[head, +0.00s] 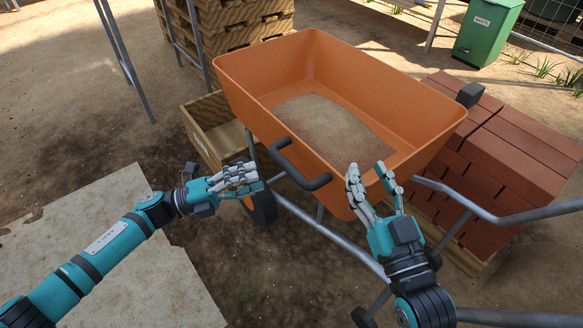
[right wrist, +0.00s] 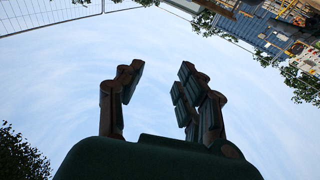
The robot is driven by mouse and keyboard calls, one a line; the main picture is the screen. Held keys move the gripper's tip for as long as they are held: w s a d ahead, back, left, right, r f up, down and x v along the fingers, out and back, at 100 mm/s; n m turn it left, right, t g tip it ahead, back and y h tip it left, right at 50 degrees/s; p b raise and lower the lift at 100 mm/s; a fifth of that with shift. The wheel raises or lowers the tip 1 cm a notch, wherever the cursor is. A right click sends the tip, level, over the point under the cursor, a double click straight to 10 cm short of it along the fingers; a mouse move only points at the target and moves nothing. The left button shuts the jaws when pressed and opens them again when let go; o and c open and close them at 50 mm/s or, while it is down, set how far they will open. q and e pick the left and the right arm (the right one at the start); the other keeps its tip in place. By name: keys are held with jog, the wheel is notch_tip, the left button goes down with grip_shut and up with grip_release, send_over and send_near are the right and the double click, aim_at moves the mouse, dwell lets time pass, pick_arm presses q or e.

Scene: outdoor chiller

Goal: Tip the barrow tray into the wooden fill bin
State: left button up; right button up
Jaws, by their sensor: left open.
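The orange barrow tray (head: 395,88) sits level on its grey tube frame in the head view, with sand (head: 325,125) on its floor. A black handle (head: 300,172) is fixed on its near side. The wooden fill bin (head: 203,124) stands behind and left of the tray, partly hidden by it. My left gripper (head: 240,178) is open and empty, left of the black handle and apart from it. My right gripper (head: 372,180) is open and empty near the tray's near right rim; whether it touches is unclear. In the right wrist view its fingers (right wrist: 160,90) stand apart against sky.
A stack of red bricks (head: 510,150) on a pallet stands close to the tray's right. Wooden pallets (head: 235,30) rise behind the bin. A green waste bin (head: 487,30) is at the back right. A pale board (head: 95,255) lies on the dirt at left.

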aim_at(290, 169)
pick_arm(q)
jog(key=x, duration=0.9)
jog(key=shift+d+b, duration=0.1)
jog(key=shift+b, duration=0.3)
pick_arm(e)
jog(key=r+t, duration=0.1)
jog(key=s+r+t+y, duration=0.1)
jog(key=r, duration=0.1)
jog(key=shift+a+r, duration=0.15)
jog(key=shift+r, duration=0.1)
pick_arm(q)
grip_shut()
